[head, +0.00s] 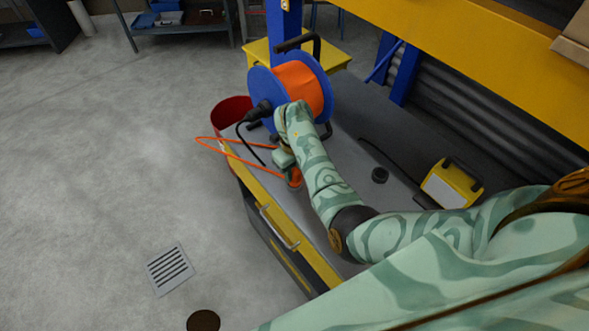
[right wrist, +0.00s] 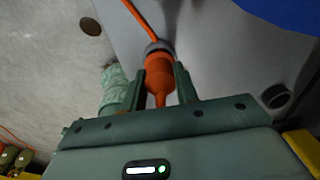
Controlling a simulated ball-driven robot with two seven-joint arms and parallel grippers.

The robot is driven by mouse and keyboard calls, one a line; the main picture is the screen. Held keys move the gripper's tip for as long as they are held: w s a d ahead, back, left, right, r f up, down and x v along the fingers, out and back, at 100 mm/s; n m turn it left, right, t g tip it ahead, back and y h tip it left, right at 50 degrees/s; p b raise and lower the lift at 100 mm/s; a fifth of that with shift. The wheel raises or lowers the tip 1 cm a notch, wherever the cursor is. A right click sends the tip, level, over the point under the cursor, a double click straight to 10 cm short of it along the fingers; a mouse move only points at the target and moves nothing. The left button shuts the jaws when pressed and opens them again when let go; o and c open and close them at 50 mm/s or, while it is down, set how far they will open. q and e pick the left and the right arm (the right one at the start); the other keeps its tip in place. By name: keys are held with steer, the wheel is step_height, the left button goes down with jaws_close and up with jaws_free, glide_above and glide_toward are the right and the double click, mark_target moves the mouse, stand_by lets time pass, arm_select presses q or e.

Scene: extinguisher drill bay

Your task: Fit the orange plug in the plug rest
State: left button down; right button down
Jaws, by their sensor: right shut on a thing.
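My right gripper (head: 291,172) points down over the bench top, below the cable reel. In the right wrist view its two fingers (right wrist: 165,82) are shut on the orange plug (right wrist: 158,72), which has a grey collar at its far end. In the head view the plug (head: 294,179) shows only in part under the gripper. A short dark round fitting (head: 380,175), which looks like the plug rest, stands on the bench to the right of my forearm. It also shows in the right wrist view (right wrist: 277,96), apart from the plug, to its right. My left gripper is not in view.
Orange cable (head: 213,141) loops past the bench's left edge near a red bin (head: 229,108). A yellow box (head: 452,184) stands at right.

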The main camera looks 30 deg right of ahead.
steer(key=shift+f+b, duration=0.5)
steer(key=shift+f, duration=0.15)
stand_by(0.5)
steer(key=c, duration=1)
jaws_free()
steer(key=shift+r, duration=0.1)
steer(key=shift+r+p, duration=4)
steer(key=shift+r, duration=0.45)
steer(key=shift+a+f, duration=0.1)
